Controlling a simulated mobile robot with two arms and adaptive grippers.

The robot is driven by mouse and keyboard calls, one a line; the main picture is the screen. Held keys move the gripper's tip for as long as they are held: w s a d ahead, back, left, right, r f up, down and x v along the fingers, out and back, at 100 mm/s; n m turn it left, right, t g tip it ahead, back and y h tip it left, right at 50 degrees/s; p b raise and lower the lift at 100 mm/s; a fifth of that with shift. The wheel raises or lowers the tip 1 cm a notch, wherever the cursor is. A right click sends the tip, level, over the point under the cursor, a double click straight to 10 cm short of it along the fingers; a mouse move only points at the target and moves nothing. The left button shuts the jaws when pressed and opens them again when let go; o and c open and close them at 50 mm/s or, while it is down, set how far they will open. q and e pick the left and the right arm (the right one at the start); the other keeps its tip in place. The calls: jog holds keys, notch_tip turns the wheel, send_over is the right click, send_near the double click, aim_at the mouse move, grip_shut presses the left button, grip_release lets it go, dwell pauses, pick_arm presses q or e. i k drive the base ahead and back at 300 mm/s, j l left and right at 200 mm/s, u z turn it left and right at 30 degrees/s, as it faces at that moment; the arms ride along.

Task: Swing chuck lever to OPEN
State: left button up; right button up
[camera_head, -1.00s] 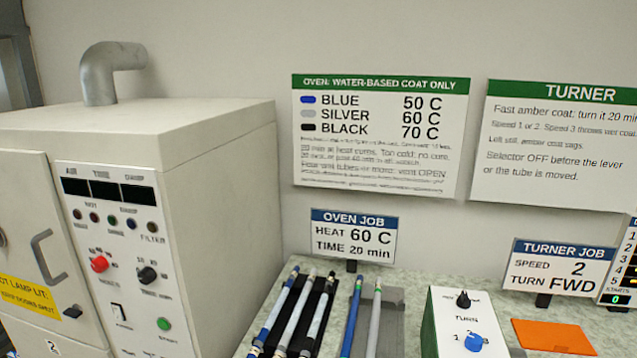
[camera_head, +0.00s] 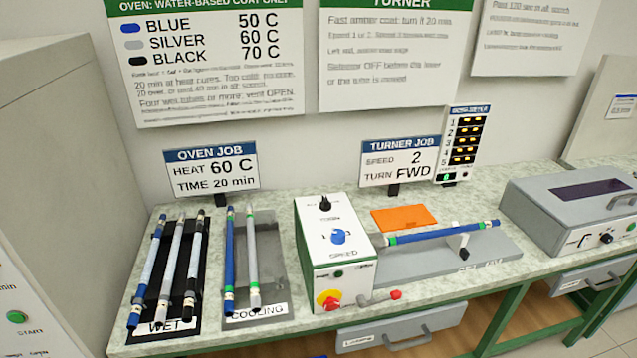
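The turner (camera_head: 362,243) is a white and green box on the bench. A blue knob (camera_head: 338,237) marked SPEED and a black knob (camera_head: 324,204) are on its sloped top. The chuck lever (camera_head: 378,299) sticks out to the right from its lower front and ends in a red tip (camera_head: 396,295). I cannot read any OPEN mark by it. Neither of my grippers is in view.
A yellow and red button (camera_head: 328,300) is left of the lever. At left are a WET rack (camera_head: 190,323) with three tubes and a COOLING rack (camera_head: 273,243) with two. An orange sheet (camera_head: 404,217) lies behind the tube. A grey box (camera_head: 570,215) stands at right.

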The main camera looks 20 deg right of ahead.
aim_at(396, 295)
jog(key=l+z, duration=0.25)
jog(key=z, duration=0.2)
jog(key=l+z, duration=0.3)
jog(key=z, duration=0.15)
jog(key=k+l, duration=0.05)
